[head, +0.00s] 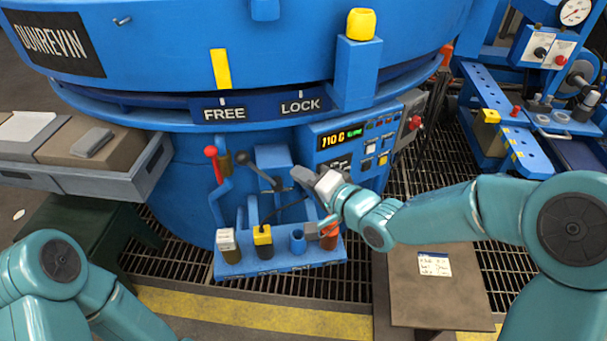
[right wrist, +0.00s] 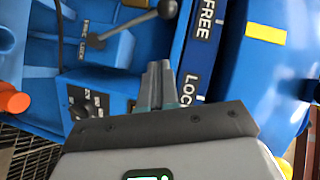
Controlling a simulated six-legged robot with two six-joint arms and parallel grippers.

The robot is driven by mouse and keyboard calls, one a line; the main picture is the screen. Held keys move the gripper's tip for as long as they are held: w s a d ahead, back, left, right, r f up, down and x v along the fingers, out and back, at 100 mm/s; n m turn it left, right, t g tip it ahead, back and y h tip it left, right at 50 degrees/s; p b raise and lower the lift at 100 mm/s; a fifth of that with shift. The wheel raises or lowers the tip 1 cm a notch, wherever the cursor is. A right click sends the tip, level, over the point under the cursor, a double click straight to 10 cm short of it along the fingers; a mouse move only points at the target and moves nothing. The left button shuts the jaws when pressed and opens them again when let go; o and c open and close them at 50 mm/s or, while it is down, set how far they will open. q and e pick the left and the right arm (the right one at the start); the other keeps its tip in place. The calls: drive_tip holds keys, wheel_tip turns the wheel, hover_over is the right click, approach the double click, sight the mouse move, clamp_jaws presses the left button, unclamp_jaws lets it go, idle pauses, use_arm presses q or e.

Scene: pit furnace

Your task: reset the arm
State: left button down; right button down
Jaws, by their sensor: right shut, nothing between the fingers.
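My right arm (head: 450,212) reaches in from the right in the head view. Its gripper (head: 299,173) is in front of the blue furnace, just left of the control panel (head: 345,150). In the right wrist view the two fingers (right wrist: 158,82) are together with nothing between them. A lever with a dark grey knob (head: 243,158) stands left of the gripper; it also shows in the right wrist view (right wrist: 166,9), apart from the fingers. My left arm (head: 60,275) is at the lower left, and its gripper is out of the picture.
A red-knobbed lever (head: 211,152) stands further left. Below my right gripper, a blue rack (head: 285,263) holds several small items. FREE and LOCK labels (head: 262,110) are on the furnace above. A grey drawer (head: 130,180) is at the left, a brown board (head: 440,295) at the lower right.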

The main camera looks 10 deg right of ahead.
drive_tip(key=shift+d, duration=0.1)
drive_tip(key=s+d+f+m+g+h, duration=0.1)
drive_tip(key=s+f+g+h, duration=0.3)
drive_tip(key=f, duration=0.8)
drive_tip(key=s+d+f+m+g+y, duration=0.15)
drive_tip(key=s+f, duration=0.45)
drive_tip(key=f, duration=0.7)
drive_tip(key=s+f+n+g+h, duration=0.1)
drive_tip(key=s+f+n+g, duration=0.3)
drive_tip(key=s, duration=0.5)
drive_tip(key=s+f+n+g+h, duration=0.1)
drive_tip(key=s+f+n+g, duration=0.3)
drive_tip(key=s, duration=0.4)
wheel_tip(320, 180, up, 21)
drive_tip(key=p, duration=2.1)
drive_tip(key=shift+d+t+p, duration=0.35)
drive_tip(key=shift+d+t, duration=0.1)
